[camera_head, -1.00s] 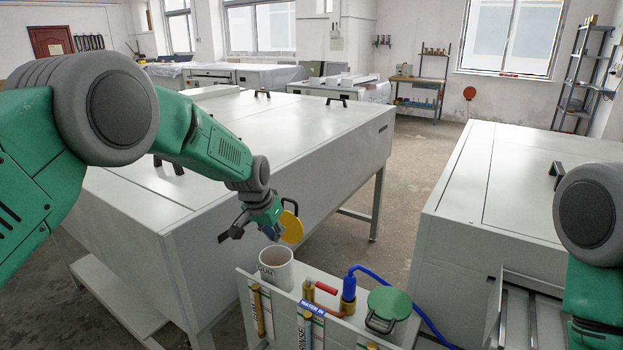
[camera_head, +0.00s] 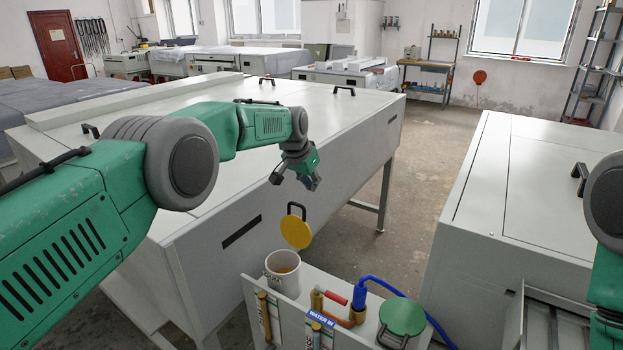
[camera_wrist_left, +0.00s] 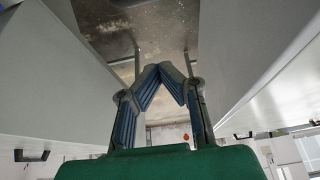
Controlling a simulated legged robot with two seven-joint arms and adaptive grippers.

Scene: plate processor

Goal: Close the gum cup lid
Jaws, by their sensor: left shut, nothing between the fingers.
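The white gum cup (camera_head: 282,284) stands at the left end of the grey panel in the head view, with yellowish contents showing through its open mouth. Its round yellow lid (camera_head: 296,233) stands up, tilted open at the cup's back right, with a black handle (camera_head: 296,209) on its far side. My left gripper (camera_head: 314,184) is above the lid and handle, apart from them in the picture. In the left wrist view its blue-padded fingers (camera_wrist_left: 161,72) meet at the tips with nothing between them. My right gripper is out of view; only part of that arm shows at the right edge.
Right of the cup are a red-handled valve (camera_head: 333,297), a blue hose (camera_head: 398,292) and a green-lidded container (camera_head: 403,318). A large grey processor (camera_head: 310,210) stands behind, another (camera_head: 530,190) at the right. Open floor lies between them.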

